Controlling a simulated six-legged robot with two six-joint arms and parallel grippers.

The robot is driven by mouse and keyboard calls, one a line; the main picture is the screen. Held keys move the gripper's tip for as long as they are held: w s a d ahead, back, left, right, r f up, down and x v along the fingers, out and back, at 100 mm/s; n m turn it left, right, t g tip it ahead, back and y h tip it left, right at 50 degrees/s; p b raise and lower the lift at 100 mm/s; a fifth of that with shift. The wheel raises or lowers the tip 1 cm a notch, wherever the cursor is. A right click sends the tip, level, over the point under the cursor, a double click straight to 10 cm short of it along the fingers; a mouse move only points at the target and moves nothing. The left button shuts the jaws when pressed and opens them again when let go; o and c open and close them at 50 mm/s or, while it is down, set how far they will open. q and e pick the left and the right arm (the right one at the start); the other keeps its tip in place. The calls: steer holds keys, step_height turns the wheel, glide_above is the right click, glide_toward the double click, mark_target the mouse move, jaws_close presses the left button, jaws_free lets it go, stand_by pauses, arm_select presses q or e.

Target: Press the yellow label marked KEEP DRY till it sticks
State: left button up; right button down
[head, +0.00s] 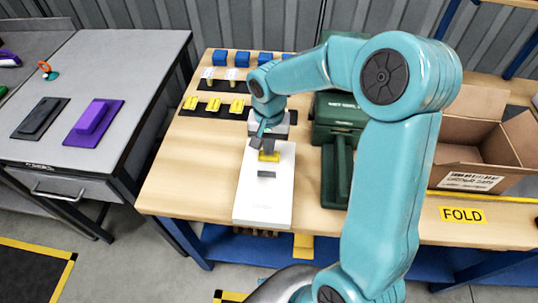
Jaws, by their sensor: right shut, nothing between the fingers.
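A white flat-topped box or board (263,204) lies on the wooden table. A small yellow piece (269,157) shows on it right under my right gripper, and it may be the KEEP DRY label. Its print is too small to read. My right gripper (268,150) is shut and empty, pointing down at the yellow piece's upper part. I cannot tell whether the fingertips touch it. A grey strip (267,174) lies just nearer on the white surface. My left gripper is not in view.
Yellow pieces (214,104) and blue blocks (220,57) stand in rows behind. A dark green case (335,118) is to the right, with an open cardboard carton (478,150) beyond. A FOLD label (462,215) marks the table's front right. A grey bench (75,140) stands left.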

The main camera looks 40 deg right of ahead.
steer(key=shift+f+b, duration=0.75)
steer(key=shift+f, duration=0.1)
stand_by(0.6)
steer(key=shift+r+p, duration=2.55)
steer(key=shift+r, duration=1)
